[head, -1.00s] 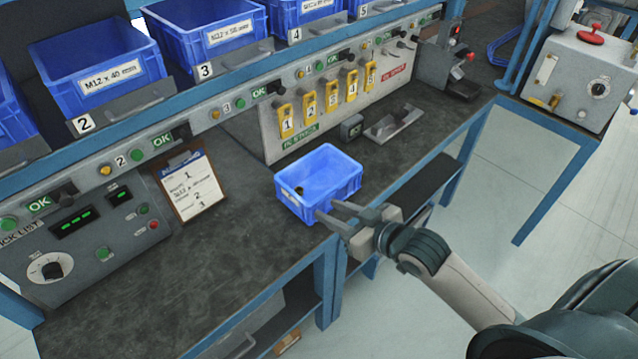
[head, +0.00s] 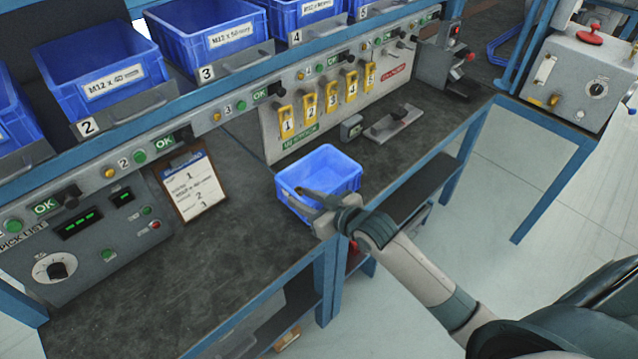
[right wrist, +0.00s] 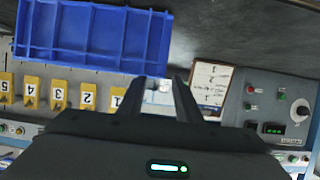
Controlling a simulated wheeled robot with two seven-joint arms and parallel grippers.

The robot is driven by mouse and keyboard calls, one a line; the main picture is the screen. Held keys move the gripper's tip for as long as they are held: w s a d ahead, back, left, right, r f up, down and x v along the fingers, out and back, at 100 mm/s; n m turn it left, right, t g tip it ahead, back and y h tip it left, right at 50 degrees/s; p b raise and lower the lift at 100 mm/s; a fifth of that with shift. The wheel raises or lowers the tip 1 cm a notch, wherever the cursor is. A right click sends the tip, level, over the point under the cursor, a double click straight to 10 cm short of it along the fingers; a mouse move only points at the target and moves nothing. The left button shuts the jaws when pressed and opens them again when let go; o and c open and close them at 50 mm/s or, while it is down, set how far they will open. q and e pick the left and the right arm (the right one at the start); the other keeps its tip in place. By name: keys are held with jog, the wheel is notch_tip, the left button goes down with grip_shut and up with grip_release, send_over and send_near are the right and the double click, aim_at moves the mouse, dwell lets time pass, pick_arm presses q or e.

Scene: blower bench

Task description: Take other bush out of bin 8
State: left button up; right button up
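A blue open bin (head: 340,168) stands on the dark bench top near its front edge; no number shows on it. It also shows in the right wrist view (right wrist: 90,38) at the upper left. My right gripper (head: 298,197) reaches across the bin's near side, its fingers pointing left. In the right wrist view the fingers (right wrist: 164,82) are apart with nothing clearly held between them. I cannot tell how deep the fingertips are or whether they touch the bin. No bush can be made out now; the gripper covers part of the bin. My left gripper is out of view.
Numbered yellow tags (head: 331,97) hang on the panel behind the bin. A small grey box (head: 351,127) and a grey fixture (head: 395,123) stand at the back. The bench (head: 200,280) is clear at front left.

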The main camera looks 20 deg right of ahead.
aim_at(298, 196)
jog(key=shift+w, duration=0.1)
jog(key=shift+p+x, duration=0.4)
jog(key=shift+x, duration=2.45)
grip_shut()
